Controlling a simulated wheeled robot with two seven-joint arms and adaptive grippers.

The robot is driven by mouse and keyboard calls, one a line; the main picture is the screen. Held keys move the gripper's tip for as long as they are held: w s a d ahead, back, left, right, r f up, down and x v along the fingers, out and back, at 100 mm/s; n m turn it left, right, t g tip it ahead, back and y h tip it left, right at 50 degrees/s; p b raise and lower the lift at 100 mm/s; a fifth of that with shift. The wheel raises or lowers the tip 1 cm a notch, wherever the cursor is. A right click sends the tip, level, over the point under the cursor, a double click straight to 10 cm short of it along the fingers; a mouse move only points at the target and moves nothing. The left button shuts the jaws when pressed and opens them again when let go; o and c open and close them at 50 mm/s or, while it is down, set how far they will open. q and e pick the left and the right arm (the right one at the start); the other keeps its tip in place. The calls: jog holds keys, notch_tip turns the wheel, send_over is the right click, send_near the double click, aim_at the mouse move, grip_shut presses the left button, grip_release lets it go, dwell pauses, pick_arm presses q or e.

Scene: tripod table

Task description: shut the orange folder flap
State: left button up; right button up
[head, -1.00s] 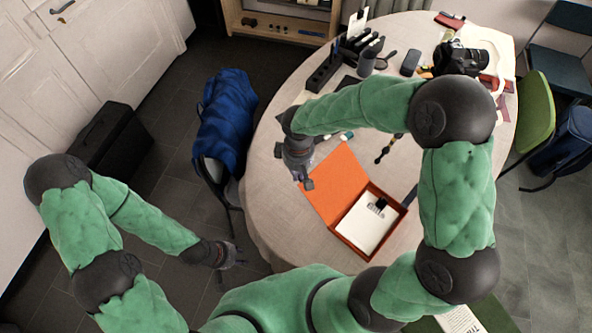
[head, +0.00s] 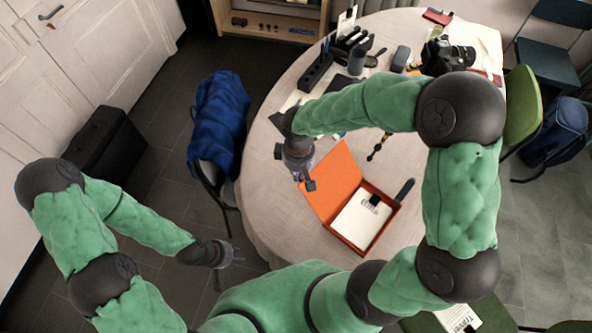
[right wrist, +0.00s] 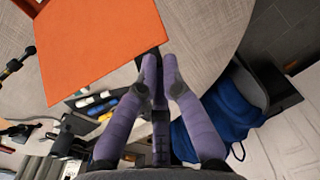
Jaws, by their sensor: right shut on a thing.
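The orange folder (head: 361,246) is a shallow box on the round table, holding white paper with a black clip on it. Its flap (head: 334,182) is open, spread out to the left of the box; how far it tilts is hard to tell. My right gripper (head: 308,183) is at the flap's outer left edge. In the right wrist view the gripper (right wrist: 160,72) is shut on a small dark piece at the edge of the orange flap (right wrist: 100,45). My left gripper (head: 231,266) is open and empty, low at the left, off the table.
The table (head: 285,222) also bears a black camera (head: 449,57), a dark pen holder (head: 316,72), a cup (head: 357,61) and a dark yellow-banded object (head: 378,147). A blue jacket (head: 218,110) hangs on a chair left of the table. Bare table lies around the folder's front.

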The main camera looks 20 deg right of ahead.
jog(key=shift+s+d+r, duration=0.1)
jog(key=shift+s+r, duration=0.05)
jog(key=shift+s+d+r+p, duration=0.3)
jog(key=shift+s+r+p, duration=0.1)
jog(key=shift+s, duration=0.1)
jog(key=shift+s+d+r+p, duration=0.25)
jog(key=shift+s+r+p, duration=0.1)
jog(key=shift+s+r, duration=0.1)
jog(key=shift+s, duration=0.1)
jog(key=shift+d, duration=0.1)
jog(key=shift+s+d+r+p, duration=0.3)
jog(key=shift+s, duration=0.2)
jog(key=shift+s+d+r+p, duration=0.25)
jog(key=shift+s+r+p, duration=0.05)
jog(key=shift+s, duration=0.2)
jog(key=shift+s+d, duration=0.1)
jog(key=shift+s, duration=0.1)
grip_shut()
jog(key=shift+r, duration=0.1)
